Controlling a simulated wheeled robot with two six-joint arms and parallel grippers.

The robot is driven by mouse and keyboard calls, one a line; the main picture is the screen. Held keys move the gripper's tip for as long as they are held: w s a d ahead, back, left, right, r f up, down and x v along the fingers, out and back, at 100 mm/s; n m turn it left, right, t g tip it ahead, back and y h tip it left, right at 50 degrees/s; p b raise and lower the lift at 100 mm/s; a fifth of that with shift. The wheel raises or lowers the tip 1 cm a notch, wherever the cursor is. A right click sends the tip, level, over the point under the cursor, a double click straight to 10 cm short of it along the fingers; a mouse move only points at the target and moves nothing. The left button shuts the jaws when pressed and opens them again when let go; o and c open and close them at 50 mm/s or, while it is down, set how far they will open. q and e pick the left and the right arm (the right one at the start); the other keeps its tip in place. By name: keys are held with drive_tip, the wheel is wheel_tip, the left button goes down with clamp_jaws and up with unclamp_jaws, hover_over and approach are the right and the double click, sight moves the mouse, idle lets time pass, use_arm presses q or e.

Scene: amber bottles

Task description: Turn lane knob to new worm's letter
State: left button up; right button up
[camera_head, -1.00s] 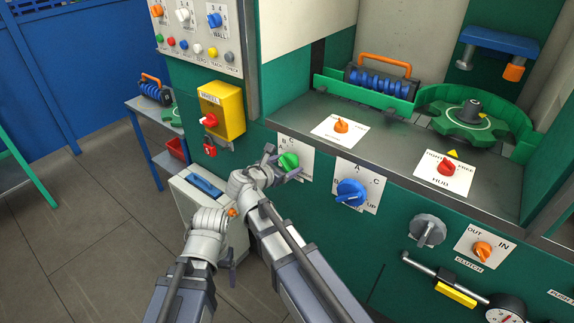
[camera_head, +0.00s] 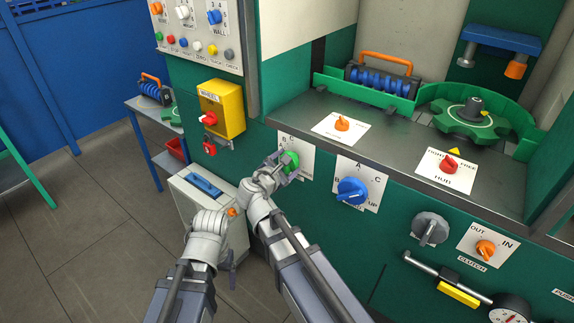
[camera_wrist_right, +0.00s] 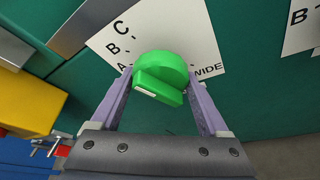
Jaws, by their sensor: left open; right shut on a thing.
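The green lane knob (camera_head: 288,159) sits on a white plate (camera_head: 307,160) on the machine's green front. The right wrist view shows the knob (camera_wrist_right: 163,72) up close, with the letters A, B, C and the word WIDE around it. My right gripper (camera_wrist_right: 163,90) is shut on the knob, one finger on each side. I cannot tell which letter the knob points to. A blue ribbed worm with an orange handle (camera_head: 378,79) sits in the machine's bay; no letter is readable on it. My left gripper (camera_head: 232,258) is open and empty, low in front of the grey cabinet.
A blue knob (camera_head: 351,191) with its own lettered plate is right of the green knob. A yellow WHEEL box (camera_head: 222,108) is at upper left. Another blue worm (camera_head: 155,91) stands on the side table. Open floor (camera_head: 80,220) lies to the left.

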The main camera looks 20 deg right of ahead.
use_arm(q)
drive_tip(key=shift+f, duration=0.2)
use_arm(e)
drive_tip(key=shift+m, duration=0.3)
drive_tip(key=o, duration=1.2)
drive_tip(key=shift+o, duration=0.2)
drive_tip(key=shift+s, duration=0.1)
